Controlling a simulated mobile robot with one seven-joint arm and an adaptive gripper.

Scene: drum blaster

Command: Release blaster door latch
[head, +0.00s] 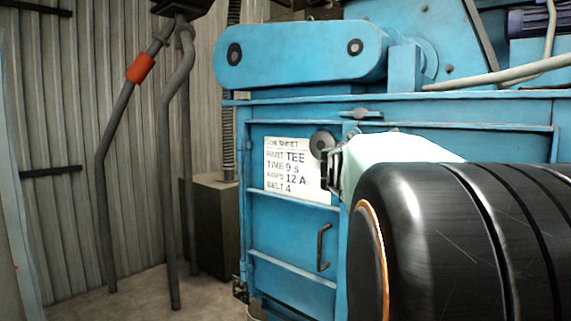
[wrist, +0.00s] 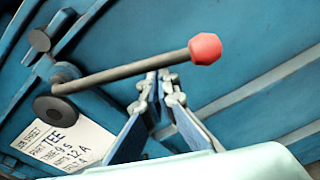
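The blaster door latch is a grey lever (wrist: 120,74) with a red ball knob (wrist: 205,48). It turns on a pivot with a black round disc (wrist: 55,109), whose face also shows in the head view (head: 322,145). The lever slants up to the right across the blue door. My gripper (wrist: 160,77) is just below the lever, left of the knob. Its tips look close to the rod, but I cannot tell whether they touch it or how far they are parted. In the head view, my gripper (head: 330,172) is beside the disc; the lever and knob are hidden there.
A white sheet (head: 285,163) is fixed on the blue door (head: 285,223), with a dark handle (head: 322,248) lower down. A grey box (head: 213,205) and dark pipes (head: 170,180) stand to the left. The concrete floor (head: 140,295) between them looks clear.

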